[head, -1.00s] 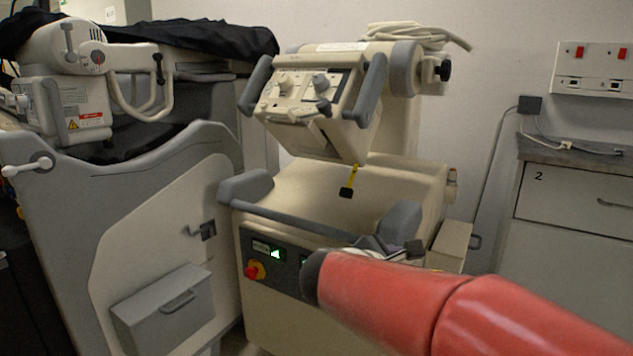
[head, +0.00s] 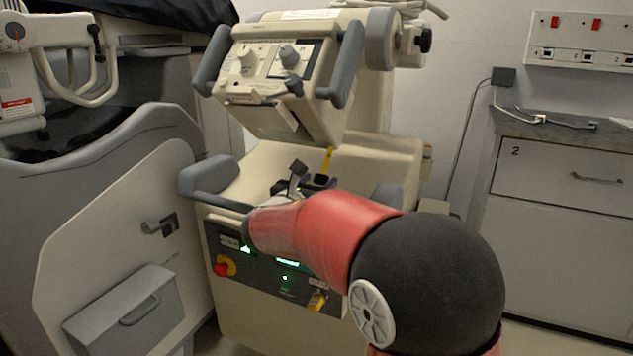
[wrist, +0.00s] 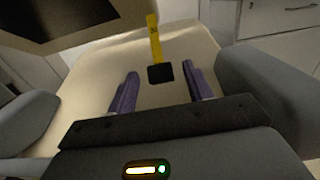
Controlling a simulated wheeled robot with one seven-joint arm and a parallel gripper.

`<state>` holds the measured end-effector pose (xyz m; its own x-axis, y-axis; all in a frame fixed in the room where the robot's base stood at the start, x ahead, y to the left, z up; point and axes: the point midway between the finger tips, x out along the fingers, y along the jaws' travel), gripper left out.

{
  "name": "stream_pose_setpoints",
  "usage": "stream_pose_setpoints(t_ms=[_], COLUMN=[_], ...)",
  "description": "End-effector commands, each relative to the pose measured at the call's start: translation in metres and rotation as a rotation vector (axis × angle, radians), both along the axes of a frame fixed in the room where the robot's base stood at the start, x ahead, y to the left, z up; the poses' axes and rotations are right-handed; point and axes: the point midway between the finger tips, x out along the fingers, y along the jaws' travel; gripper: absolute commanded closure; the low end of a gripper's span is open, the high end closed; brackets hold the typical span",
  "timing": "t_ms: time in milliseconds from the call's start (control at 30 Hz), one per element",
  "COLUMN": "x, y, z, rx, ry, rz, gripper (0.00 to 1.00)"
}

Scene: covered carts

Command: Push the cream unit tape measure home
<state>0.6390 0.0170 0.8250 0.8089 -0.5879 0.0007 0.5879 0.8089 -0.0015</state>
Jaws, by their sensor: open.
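The cream unit (head: 390,160) stands in the middle of the head view, with its tilted control head above a cream top surface. The tape measure shows as a yellow strip (head: 328,160) hanging out below the control head, with a black end piece. In the wrist view the yellow tape (wrist: 154,38) runs down to its black end (wrist: 160,73). My gripper (wrist: 160,90) is open, its two purple fingers on either side of and a little short of the black end, not visibly touching it. In the head view my red arm hides most of my gripper.
Grey handles (head: 208,176) flank the cream top. A red emergency knob (head: 222,268) and lit panel are on the unit's front. A grey covered cart (head: 110,220) stands close on the left, and a drawer cabinet (head: 560,180) on the right.

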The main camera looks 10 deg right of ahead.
Motion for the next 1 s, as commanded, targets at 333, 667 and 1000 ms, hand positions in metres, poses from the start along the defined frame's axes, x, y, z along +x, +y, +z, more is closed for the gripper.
stream_pose_setpoints(t_ms=[333,667,1000], x=[0.002,0.002,0.007], y=[-0.001,-0.001,-0.005], z=[0.0,0.0,0.019], rx=[0.001,0.001,0.002], ry=[0.0,0.0,-0.002], rz=[0.0,0.0,0.0], gripper=[0.57,1.0,1.0])
